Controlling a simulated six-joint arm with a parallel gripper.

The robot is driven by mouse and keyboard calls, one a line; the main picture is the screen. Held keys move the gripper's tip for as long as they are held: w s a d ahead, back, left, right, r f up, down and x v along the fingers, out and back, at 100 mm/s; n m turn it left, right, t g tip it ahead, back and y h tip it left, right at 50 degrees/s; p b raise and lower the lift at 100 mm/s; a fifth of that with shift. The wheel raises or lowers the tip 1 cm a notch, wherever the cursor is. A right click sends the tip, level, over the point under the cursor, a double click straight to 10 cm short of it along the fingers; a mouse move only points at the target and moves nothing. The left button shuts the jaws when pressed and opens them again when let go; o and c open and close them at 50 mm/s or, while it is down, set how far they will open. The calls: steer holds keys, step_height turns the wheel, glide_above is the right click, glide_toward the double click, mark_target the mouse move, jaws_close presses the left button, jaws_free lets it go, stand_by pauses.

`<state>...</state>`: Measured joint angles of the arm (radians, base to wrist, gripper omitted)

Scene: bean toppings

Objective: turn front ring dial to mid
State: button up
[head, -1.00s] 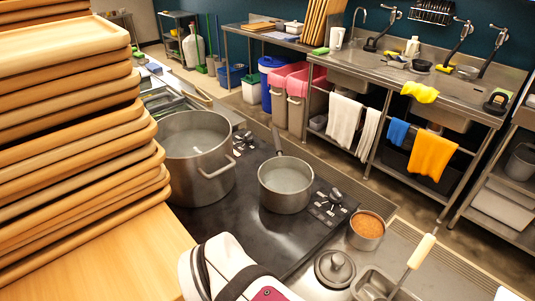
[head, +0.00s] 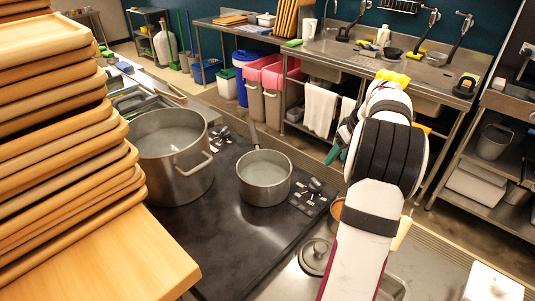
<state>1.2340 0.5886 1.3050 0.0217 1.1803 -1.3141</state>
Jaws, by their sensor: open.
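A black stove (head: 240,228) carries a small saucepan (head: 264,178) and a large pot (head: 172,155). A dial panel (head: 313,196) with dark knobs lies on the stove's right edge, beside the saucepan. A second set of knobs (head: 222,138) sits farther back, by the large pot. Knob settings are too small to read, and I cannot tell which is the front ring dial. My gripper (head: 336,147) is open, above and beyond the near dial panel, apart from the knobs. My forearm and wrist partly hide it.
A stack of wooden trays (head: 75,150) stands on the left. A pot lid (head: 315,257) lies on the steel counter at the front. A bean pot (head: 336,211) is mostly hidden behind my arm. A sink counter (head: 345,62) runs along the back.

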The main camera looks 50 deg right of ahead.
mark_target(317, 183)
steer(key=x, duration=1.5)
steer(key=shift+f, duration=0.35)
jaws_close()
